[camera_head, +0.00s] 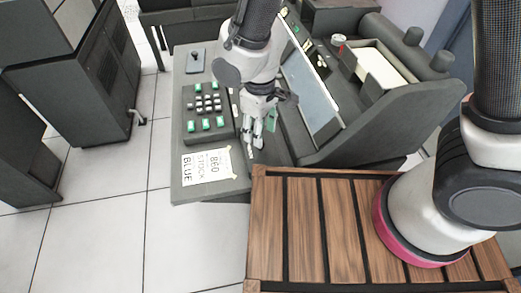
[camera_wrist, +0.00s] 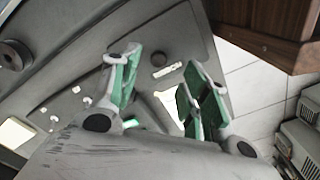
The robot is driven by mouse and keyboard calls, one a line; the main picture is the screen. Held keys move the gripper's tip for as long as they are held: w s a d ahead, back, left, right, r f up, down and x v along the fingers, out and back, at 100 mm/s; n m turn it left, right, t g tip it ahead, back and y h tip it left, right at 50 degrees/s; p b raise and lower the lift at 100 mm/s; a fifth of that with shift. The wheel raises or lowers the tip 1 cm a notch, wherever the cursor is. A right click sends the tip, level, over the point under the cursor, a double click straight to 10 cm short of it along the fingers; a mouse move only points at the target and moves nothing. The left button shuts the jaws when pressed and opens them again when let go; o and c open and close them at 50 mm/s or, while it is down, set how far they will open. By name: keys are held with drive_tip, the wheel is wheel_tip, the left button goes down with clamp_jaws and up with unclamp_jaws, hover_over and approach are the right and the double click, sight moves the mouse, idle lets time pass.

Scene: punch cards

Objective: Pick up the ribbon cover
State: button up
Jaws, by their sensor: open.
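My gripper (camera_head: 252,138) hangs low over the grey console desk (camera_head: 213,82), fingers pointing down, to the right of the keypad. In the wrist view my gripper (camera_wrist: 161,62) has its green-padded fingers spread apart with nothing held between them. I cannot tell for sure which part is the ribbon cover.
A slanted screen (camera_head: 311,95) rises close on the right. A wooden slatted surface (camera_head: 303,230) is in front. Tiled floor is clear at left.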

sight(261, 150)
wheel_tip(261, 150, down, 6)
drive_tip(key=shift+w+d+f, duration=0.1)
clamp_jaws()
